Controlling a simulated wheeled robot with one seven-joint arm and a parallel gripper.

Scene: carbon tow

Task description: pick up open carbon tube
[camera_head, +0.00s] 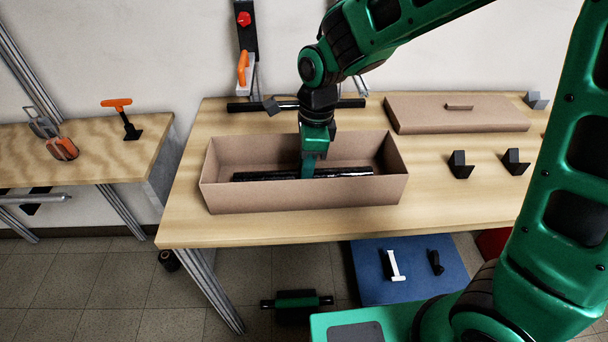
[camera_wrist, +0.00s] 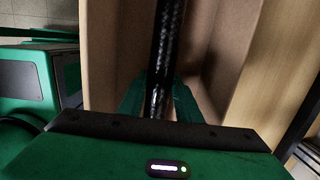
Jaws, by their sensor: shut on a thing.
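A long dark carbon tube (camera_head: 340,172) lies lengthwise inside an open brown cardboard box (camera_head: 305,197) on the wooden table. It also shows in the wrist view (camera_wrist: 167,50), running between the jaws with a woven, shiny black surface. My gripper (camera_head: 309,172) reaches down into the box and is shut on the tube near its middle. In the wrist view, its green fingers (camera_wrist: 159,98) are on both sides of the tube. The tube's underside is hidden, so I cannot tell whether it touches the box floor.
A brown lid (camera_head: 450,120) with a handle lies at the table's back right. Small dark blocks (camera_head: 459,164) stand right of the box. Another dark bar (camera_head: 250,106) lies behind the box. A side bench (camera_head: 80,165) with orange-handled tools stands at left.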

